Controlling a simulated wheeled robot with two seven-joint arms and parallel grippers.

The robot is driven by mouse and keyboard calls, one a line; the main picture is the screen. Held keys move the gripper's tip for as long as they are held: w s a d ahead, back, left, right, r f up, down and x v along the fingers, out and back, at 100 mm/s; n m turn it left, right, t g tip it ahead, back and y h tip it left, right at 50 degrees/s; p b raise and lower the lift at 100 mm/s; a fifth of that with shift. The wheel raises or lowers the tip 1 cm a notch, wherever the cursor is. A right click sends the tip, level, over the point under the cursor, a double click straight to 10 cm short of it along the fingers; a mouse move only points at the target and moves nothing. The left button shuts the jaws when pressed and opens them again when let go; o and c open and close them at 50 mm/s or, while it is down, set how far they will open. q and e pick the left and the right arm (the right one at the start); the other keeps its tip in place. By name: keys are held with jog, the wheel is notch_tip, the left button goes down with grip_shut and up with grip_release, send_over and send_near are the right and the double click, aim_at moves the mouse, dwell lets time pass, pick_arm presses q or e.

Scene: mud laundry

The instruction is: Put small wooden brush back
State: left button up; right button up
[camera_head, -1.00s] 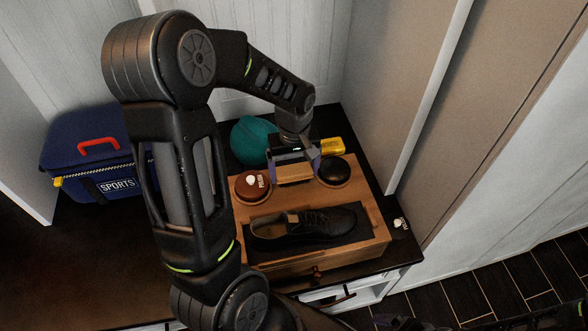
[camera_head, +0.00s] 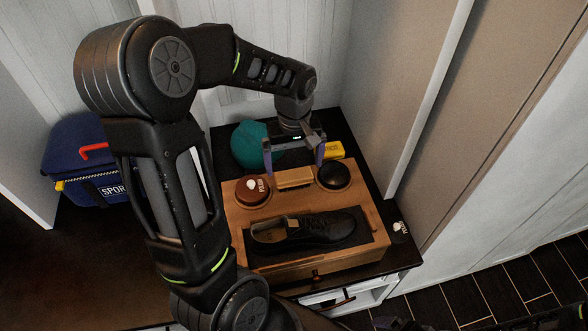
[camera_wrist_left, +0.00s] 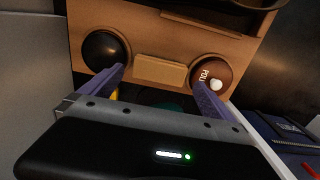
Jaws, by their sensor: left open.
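The small wooden brush (camera_head: 294,179) lies on the wooden shoe-care box (camera_head: 375,255), between a brown polish tin (camera_head: 250,193) and a black tin (camera_head: 333,176). In the left wrist view the brush (camera_wrist_left: 160,71) sits between the same two tins, ahead of the fingers. My left gripper (camera_head: 294,162) is open and empty, just behind and above the brush. Its two purple fingers (camera_wrist_left: 160,84) are spread apart in the wrist view. A black shoe (camera_head: 303,230) lies on a dark mat at the front of the box. My right gripper does not show clearly.
A teal ball (camera_head: 250,145) and a yellow box (camera_head: 333,150) stand behind the wooden box, near my left gripper. A blue sports bag (camera_head: 85,160) is at the left. A beige panel wall (camera_head: 420,100) bounds the right side.

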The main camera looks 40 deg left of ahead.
aim_at(294, 175)
pick_arm(q)
notch_tip(294, 175, up, 7)
jog(key=shift+p, duration=0.35)
